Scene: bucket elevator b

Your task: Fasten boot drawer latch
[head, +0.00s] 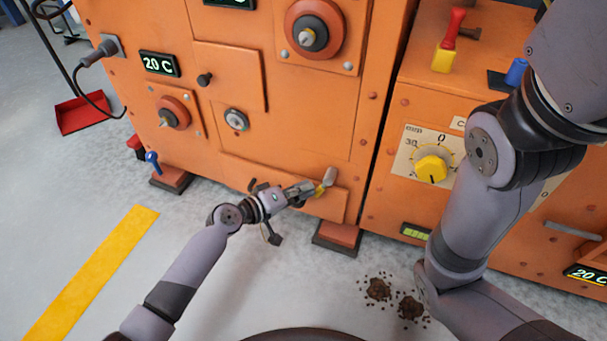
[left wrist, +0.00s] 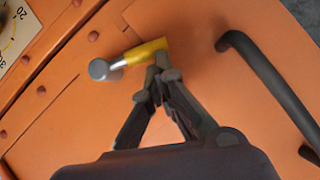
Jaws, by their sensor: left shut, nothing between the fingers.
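The boot drawer latch (head: 328,178) is a grey-ended lever with a yellow part, low on the orange machine near the drawer's right end. In the left wrist view the latch's yellow part (left wrist: 143,53) runs sideways to a round grey knob. My left gripper (head: 314,190) is at the latch. Its fingertips (left wrist: 163,72) are together, with nothing between them, right by the end of the yellow part; I cannot tell whether they touch it. The drawer front (head: 234,170) is partly hidden by my left gripper. My right gripper is out of view.
A dark bar handle (left wrist: 268,88) stands out to the right of the latch in the left wrist view. A yellow dial (head: 432,168) is on the right-hand panel. Dark crumb piles (head: 378,289) lie on the floor. Open floor is at left beside a yellow stripe (head: 92,270).

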